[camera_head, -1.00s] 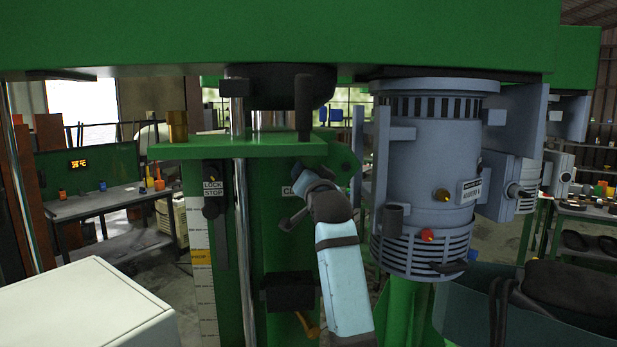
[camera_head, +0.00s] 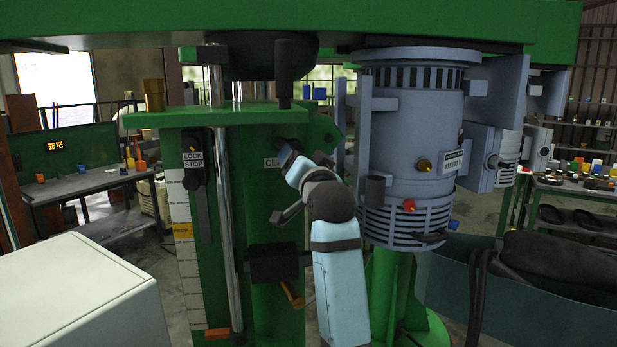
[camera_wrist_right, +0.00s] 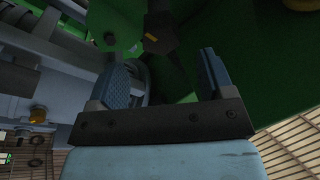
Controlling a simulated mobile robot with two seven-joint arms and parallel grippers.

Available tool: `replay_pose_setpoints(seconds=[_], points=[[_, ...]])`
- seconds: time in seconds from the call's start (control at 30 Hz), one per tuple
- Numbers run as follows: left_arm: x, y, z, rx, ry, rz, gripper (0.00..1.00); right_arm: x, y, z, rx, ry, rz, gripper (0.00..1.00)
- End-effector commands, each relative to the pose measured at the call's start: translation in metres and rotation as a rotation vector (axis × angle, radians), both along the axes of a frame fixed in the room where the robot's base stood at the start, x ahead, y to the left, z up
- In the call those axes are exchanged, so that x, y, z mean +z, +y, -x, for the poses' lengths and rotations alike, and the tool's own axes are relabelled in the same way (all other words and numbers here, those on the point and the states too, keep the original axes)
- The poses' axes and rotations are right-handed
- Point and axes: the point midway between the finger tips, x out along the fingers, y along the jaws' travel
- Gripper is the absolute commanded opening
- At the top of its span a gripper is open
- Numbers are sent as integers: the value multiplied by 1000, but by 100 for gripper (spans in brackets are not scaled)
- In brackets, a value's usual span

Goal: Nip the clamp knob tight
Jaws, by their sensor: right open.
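The clamp label (camera_head: 271,162), partly covered, is on the green column, just left of my right gripper (camera_head: 286,157). A dark part (camera_head: 288,144), possibly the clamp knob, shows just above the gripper; most of it is hidden. In the right wrist view, my right gripper (camera_wrist_right: 163,68) is open, its two blue padded fingers apart with nothing held between them. A dark blocky part (camera_wrist_right: 160,24) with a small orange piece lies beyond the fingertips, near a green lug (camera_wrist_right: 115,25). I cannot tell whether it is the knob. My left gripper is not in view.
The grey-blue motor (camera_head: 410,130) stands close to the right of my right arm. A green beam (camera_head: 450,24) spans overhead. A black box (camera_head: 273,263) with an orange handle is low on the column, left of my forearm. A white cabinet (camera_head: 75,290) is at lower left.

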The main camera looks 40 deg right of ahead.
Motion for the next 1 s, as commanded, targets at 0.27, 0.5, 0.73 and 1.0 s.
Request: replay_pose_setpoints(seconds=[0.27, 0.5, 0.73, 1.0], points=[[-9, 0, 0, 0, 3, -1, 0, -9, 13, 39, 0, 0, -1, 75], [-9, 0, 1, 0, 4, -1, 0, -9, 15, 45, -1, 0, 0, 75], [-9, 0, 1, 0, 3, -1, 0, -9, 15, 45, 0, 0, 0, 75], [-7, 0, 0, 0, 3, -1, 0, -16, 18, 42, 5, 16, 13, 75]])
